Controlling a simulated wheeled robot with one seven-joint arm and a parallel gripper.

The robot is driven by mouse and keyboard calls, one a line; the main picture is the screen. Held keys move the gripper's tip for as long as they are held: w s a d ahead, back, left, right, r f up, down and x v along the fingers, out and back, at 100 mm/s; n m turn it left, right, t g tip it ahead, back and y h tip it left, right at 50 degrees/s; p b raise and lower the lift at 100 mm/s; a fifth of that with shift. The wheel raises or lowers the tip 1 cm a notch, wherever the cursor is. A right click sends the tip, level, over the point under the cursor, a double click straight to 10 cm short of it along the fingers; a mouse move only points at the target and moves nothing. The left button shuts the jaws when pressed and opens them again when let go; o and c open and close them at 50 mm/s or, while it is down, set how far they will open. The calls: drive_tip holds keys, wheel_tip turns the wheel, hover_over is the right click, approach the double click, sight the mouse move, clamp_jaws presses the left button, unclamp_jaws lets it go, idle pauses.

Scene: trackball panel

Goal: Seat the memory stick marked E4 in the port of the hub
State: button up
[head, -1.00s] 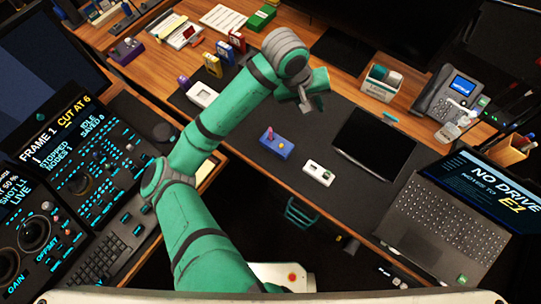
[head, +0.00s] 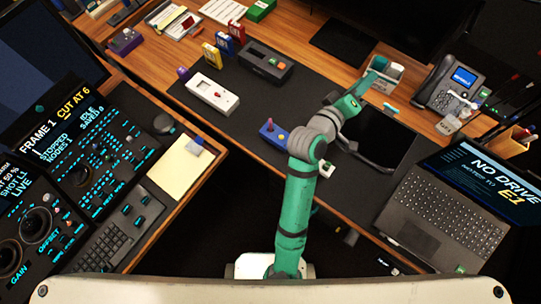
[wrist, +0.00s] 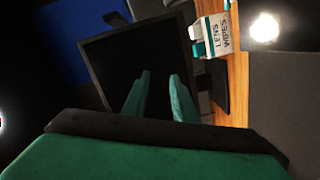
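My gripper (head: 360,94) reaches over the back edge of the dark tablet, close to the wipes box. In the wrist view my gripper (wrist: 160,76) shows two separated teal fingers with nothing visible between them. No label E4 can be read in either view, and I cannot pick out the memory stick. I cannot tell for sure which device is the hub. A small white device (head: 327,170) is partly hidden behind my arm.
The lens wipes box (wrist: 222,30) stands right of the fingers. The laptop (head: 445,215) shows "NO DRIVE" and "E1". A white device (head: 211,92) and a dark device (head: 265,62) lie further left. The phone (head: 457,88) is at right.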

drive_tip(key=s+a+f+n+t+y, duration=0.25)
drive_tip(key=s+a+f+y, duration=0.65)
drive_tip(key=s+a+f, duration=0.6)
drive_tip(key=s+a+r+m+y, duration=0.1)
drive_tip(key=s+a+m, duration=0.3)
drive_tip(key=s, duration=0.5)
drive_tip(key=s+a+r+m+y, duration=0.1)
drive_tip(key=s+a+m, duration=0.2)
drive_tip(key=s, duration=0.6)
drive_tip(key=a, duration=0.2)
drive_tip(key=shift+s+a+r+m, duration=0.35)
drive_tip(key=shift+s, duration=0.05)
drive_tip(key=shift+o, duration=0.8)
